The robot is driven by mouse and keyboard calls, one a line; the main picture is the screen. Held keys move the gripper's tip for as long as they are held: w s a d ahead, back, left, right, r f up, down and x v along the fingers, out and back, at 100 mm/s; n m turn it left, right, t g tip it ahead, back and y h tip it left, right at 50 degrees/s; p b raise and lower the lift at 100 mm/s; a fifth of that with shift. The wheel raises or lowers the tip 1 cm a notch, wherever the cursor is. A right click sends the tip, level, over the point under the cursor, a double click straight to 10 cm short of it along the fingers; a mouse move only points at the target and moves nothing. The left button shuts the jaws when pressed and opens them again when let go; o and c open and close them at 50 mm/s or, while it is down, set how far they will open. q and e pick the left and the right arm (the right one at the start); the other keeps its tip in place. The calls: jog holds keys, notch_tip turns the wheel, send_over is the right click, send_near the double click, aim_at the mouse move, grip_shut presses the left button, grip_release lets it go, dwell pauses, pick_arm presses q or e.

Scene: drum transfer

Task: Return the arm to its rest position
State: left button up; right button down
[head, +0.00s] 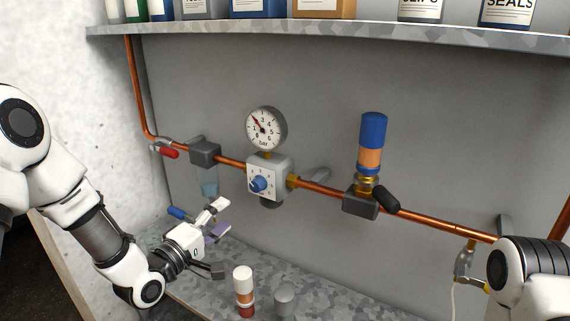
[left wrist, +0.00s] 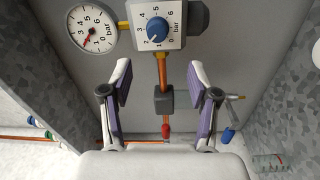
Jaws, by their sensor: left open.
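My left arm (head: 110,240) comes in from the left, and its white-and-purple left gripper (head: 218,219) is open and empty, low in front of the back panel. In the left wrist view the two fingers (left wrist: 158,82) stand wide apart with nothing between them that they touch. Beyond them are the regulator box (left wrist: 172,12) with its blue knob (left wrist: 157,29), the pressure gauge (left wrist: 90,28) and a dark pipe block (left wrist: 163,101). My right arm (head: 530,280) shows only as a part at the lower right; its gripper is not in view.
A copper pipe (head: 430,220) crosses the panel, carrying a blue-and-orange cylinder (head: 371,145) and a red-handled valve (head: 168,153). A white, orange and red bottle (head: 244,287) and a grey cylinder (head: 284,299) stand on the bench near the gripper. A shelf (head: 350,36) runs above.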

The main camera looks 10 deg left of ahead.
pick_arm(q)
jog(key=s+d+f+m+g+y, duration=0.15)
jog(key=s+f+g, duration=0.35)
jog(key=f, duration=0.9)
jog(key=s+d+f+g+y, duration=0.1)
jog(key=s+d+f+g, duration=0.15)
jog(key=s+f, duration=0.75)
jog(key=s+a+f+m+g+y, duration=0.2)
jog(key=s+f+m+g, duration=0.3)
jog(key=s, duration=0.4)
jog(key=s+a+f+m+g+y, duration=0.1)
jog(key=s+a+f+m+g, duration=0.1)
jog(key=s+f+m+g, duration=0.3)
jog(key=s+f, duration=0.3)
jog(key=s, duration=0.1)
jog(key=shift+s+a+m+y, duration=0.15)
jog(key=shift+s+m+y, duration=0.2)
jog(key=shift+s, duration=0.05)
